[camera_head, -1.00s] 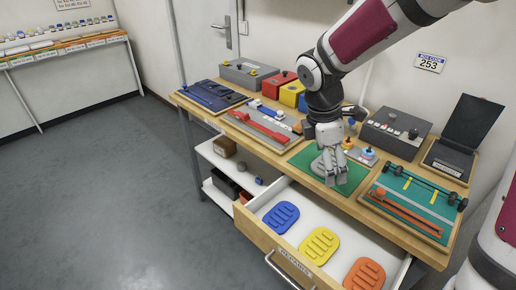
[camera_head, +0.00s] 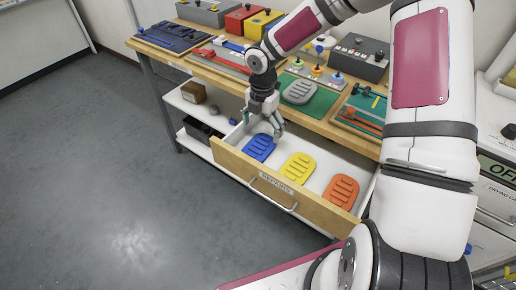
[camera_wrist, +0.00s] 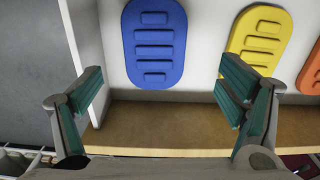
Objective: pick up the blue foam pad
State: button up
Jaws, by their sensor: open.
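The blue foam pad (camera_head: 259,147) lies flat in the open drawer, at its left end. It is an oval with raised ribs and fills the upper middle of the wrist view (camera_wrist: 154,62). My gripper (camera_head: 263,134) is above the drawer, close over the blue pad's far side. In the wrist view my gripper (camera_wrist: 160,92) has its two green-lined fingers spread wide and empty, with the pad ahead of and between them. I cannot tell the exact height above the pad.
A yellow pad (camera_head: 297,168) and an orange pad (camera_head: 341,191) lie to the right in the same drawer (camera_head: 239,166). A grey pad (camera_head: 299,91) lies on a green mat on the table above. Drawer walls stand close around the fingers.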

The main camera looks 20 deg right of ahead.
aim_at(259, 146)
notch_tip(259, 146, down, 3)
jog(key=shift+r, duration=0.2)
jog(key=f, duration=0.4)
jog(key=shift+w+a, duration=0.2)
jog(key=shift+a, duration=0.2)
jog(key=shift+f, duration=0.55)
jog(key=c, duration=1.2)
